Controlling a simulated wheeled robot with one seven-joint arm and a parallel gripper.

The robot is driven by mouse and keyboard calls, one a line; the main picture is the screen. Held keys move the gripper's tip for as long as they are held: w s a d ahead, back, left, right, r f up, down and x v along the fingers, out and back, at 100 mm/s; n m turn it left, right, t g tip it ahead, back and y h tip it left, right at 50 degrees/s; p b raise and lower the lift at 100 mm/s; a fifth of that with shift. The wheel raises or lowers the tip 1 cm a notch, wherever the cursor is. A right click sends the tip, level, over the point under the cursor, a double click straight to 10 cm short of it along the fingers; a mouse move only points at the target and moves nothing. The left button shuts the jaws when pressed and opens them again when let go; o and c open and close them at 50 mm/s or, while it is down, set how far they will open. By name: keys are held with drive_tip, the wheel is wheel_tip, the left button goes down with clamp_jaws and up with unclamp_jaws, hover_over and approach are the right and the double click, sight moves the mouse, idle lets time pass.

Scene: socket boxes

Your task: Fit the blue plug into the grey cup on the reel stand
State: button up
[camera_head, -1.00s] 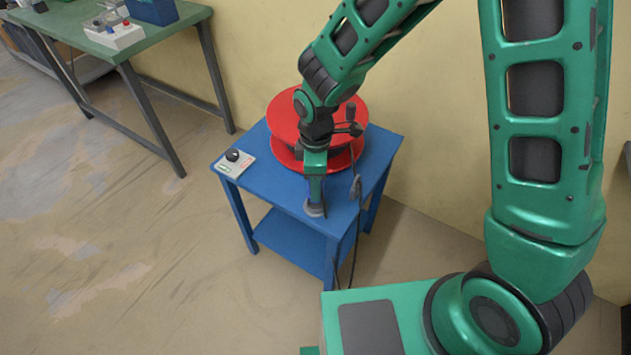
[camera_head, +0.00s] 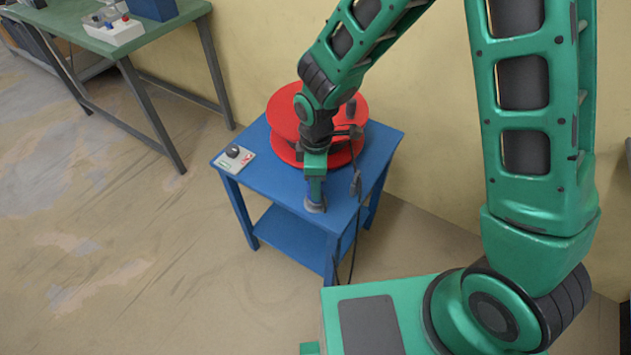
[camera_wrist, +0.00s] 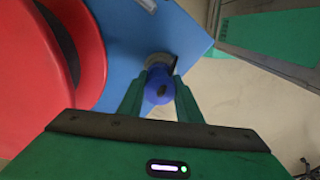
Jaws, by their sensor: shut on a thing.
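The blue plug (camera_wrist: 158,88) is upright between the fingers of my gripper (camera_head: 315,177), which is shut on it. The grey cup (camera_head: 316,206) stands near the front edge of the blue reel stand (camera_head: 272,187). In the head view the plug's lower end meets the cup's top. In the wrist view the grey cup (camera_wrist: 160,59) shows as a rim just past the plug, mostly hidden by it. I cannot tell how far the plug is inside the cup.
A red reel (camera_head: 352,112) stands at the back of the stand, close behind my gripper. A small box with a black knob (camera_head: 234,155) lies at the left corner. A dark cable (camera_head: 357,190) hangs at the right. A green table (camera_head: 150,38) stands far left.

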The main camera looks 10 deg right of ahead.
drive_tip(key=shift+f, duration=0.1)
drive_tip(key=shift+f, duration=0.55)
drive_tip(key=o, duration=1.2)
drive_tip(key=shift+c, duration=0.2)
drive_tip(key=shift+r, duration=0.1)
wheel_tip(320, 180, up, 18)
drive_tip(key=shift+f, duration=0.2)
